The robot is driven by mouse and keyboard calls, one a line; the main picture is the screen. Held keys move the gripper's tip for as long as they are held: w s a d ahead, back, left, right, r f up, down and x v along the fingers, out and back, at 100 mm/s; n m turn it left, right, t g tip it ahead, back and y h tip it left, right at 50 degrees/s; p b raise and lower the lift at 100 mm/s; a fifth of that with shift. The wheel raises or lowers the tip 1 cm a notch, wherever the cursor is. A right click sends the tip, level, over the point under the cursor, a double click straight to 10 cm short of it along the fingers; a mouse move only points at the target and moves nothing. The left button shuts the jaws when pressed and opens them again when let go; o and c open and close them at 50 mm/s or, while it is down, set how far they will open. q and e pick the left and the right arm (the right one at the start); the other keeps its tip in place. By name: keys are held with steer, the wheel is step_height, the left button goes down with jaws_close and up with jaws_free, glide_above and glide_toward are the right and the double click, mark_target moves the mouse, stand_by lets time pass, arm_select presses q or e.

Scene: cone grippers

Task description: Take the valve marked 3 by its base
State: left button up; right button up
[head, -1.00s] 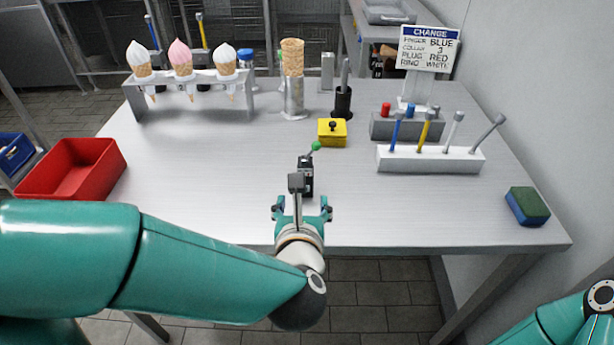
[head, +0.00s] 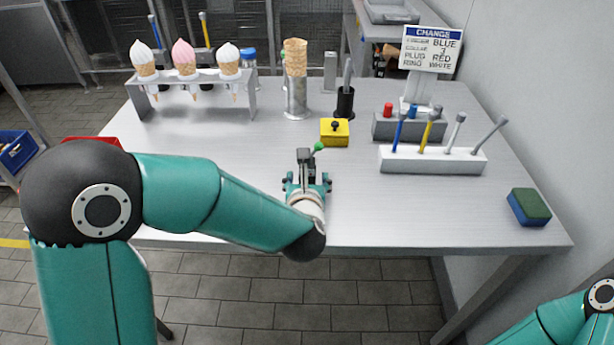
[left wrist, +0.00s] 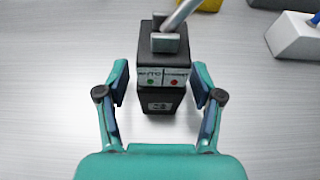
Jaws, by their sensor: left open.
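The valve (head: 305,157) is a small black block with a grey lever ending in a green ball, on the near middle of the steel table. In the left wrist view its black base (left wrist: 160,98) stands upright, with a label carrying a green and a red dot. A small white mark low on its face is too blurred to read. My left gripper (head: 307,181) is open at the valve's near side. In the left wrist view its fingers (left wrist: 160,86) are either side of the base, with gaps on both sides. My right gripper is out of view.
A yellow box (head: 334,132) sits just behind the valve. A white rack (head: 432,161) of coloured rods and a green-blue sponge (head: 528,207) are to the right. A cone stand (head: 190,82) is at the back left. A red bin (head: 92,142) is partly hidden by my arm.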

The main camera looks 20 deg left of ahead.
arm_select(q)
jaws_close()
stand_by(0.3)
steer(key=shift+r, duration=0.15)
